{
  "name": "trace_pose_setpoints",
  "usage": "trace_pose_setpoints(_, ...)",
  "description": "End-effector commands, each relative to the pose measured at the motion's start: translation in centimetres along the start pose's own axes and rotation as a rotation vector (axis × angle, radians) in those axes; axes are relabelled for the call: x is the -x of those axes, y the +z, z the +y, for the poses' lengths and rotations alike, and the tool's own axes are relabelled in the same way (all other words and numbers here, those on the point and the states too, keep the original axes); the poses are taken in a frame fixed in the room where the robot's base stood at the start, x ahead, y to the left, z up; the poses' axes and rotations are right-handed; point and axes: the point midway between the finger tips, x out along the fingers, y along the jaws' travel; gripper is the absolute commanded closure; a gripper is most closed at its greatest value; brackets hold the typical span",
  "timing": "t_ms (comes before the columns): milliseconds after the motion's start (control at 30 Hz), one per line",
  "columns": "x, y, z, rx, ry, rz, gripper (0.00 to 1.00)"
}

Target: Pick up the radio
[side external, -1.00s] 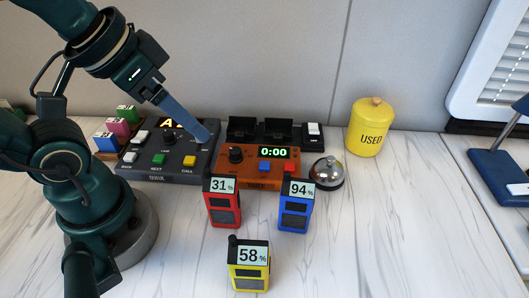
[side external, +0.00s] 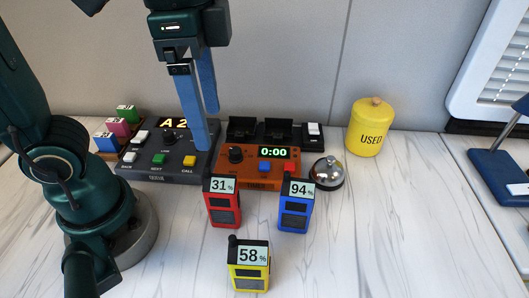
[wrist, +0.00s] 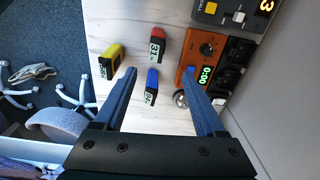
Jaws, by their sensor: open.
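Three radios stand upright on the white marbled table. The red radio (side external: 224,208) shows 31%, the blue radio (side external: 294,212) shows 94%, and the yellow radio (side external: 249,272) shows 58%. My gripper (side external: 205,130) is open and empty, with its blue fingers pointing down, and appears above the dark console in the side view. In the wrist view the blue radio (wrist: 152,84) lies between the lines of my open fingers (wrist: 160,80), farther below. The red radio (wrist: 158,46) and the yellow radio (wrist: 110,61) are also visible there.
An orange timer box (side external: 262,171) reading 0:00 stands behind the radios, with black docks (side external: 278,131) behind it. A dark console (side external: 170,162), a silver bell (side external: 326,173) and a yellow USED jar (side external: 371,128) stand nearby. The table's front right is clear.

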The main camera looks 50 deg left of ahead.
Motion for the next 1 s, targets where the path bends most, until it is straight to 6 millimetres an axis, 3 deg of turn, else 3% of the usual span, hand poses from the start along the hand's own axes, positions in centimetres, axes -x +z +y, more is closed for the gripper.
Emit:
trace_pose_setpoints(133,-0.5,-0.5,0.6,-0.081,0.023,-0.048,0.28)
trace_pose_setpoints(367,-3.3,-0.2,0.6,-0.074,0.021,-0.045,0.28)
trace_pose_setpoints(800,-10.9,0.1,0.7,-0.072,0.022,-0.046,0.28)
trace_pose_setpoints(1000,-12.5,0.1,0.7,-0.072,0.020,-0.043,0.28)
